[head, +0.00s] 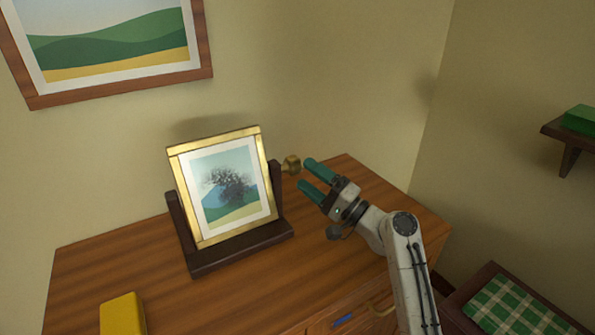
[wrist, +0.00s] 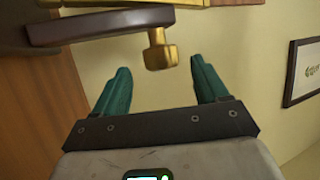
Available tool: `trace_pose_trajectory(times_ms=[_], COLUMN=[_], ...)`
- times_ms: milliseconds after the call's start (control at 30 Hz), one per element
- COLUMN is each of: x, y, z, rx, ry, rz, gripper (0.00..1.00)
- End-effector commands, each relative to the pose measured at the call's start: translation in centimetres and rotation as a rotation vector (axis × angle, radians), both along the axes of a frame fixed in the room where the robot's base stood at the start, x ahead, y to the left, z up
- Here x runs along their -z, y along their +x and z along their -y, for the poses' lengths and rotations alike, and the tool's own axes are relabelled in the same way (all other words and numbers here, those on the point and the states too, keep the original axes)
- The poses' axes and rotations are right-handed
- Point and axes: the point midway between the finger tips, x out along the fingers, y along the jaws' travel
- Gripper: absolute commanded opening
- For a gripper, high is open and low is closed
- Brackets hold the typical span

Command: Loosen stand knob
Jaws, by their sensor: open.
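The stand knob (head: 291,164) is a small brass knob on the right post of a dark wooden stand (head: 240,250). The stand holds a gold-framed tree picture (head: 220,186), tilted back a little. My gripper (head: 309,174) is open and empty just right of the knob, its green fingers pointing at it. In the wrist view the knob (wrist: 160,49) sits ahead of my gripper (wrist: 163,78), roughly midway across the finger gap and beyond the fingertips. The knob joins the dark post (wrist: 100,27) by a short stem.
The stand is on a wooden dresser (head: 330,275) with a yellow block (head: 122,314) at front left. A landscape picture (head: 110,45) hangs above. A shelf (head: 570,135) with a green box is at right. A green checked cloth (head: 515,310) lies lower right.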

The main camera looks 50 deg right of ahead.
Motion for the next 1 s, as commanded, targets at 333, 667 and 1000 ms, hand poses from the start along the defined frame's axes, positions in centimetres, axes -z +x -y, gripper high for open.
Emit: trace_pose_trajectory(times_ms=[333, 667, 1000], x=[1.8, 1.8, 1.8], y=[-4.7, -5.2, -5.1], z=[0.6, 0.7, 0.7], rx=[0.000, 0.000, -0.001], ry=[0.001, 0.000, 0.001], rz=[-0.001, 0.000, 0.000], gripper=[0.73, 0.73, 0.73])
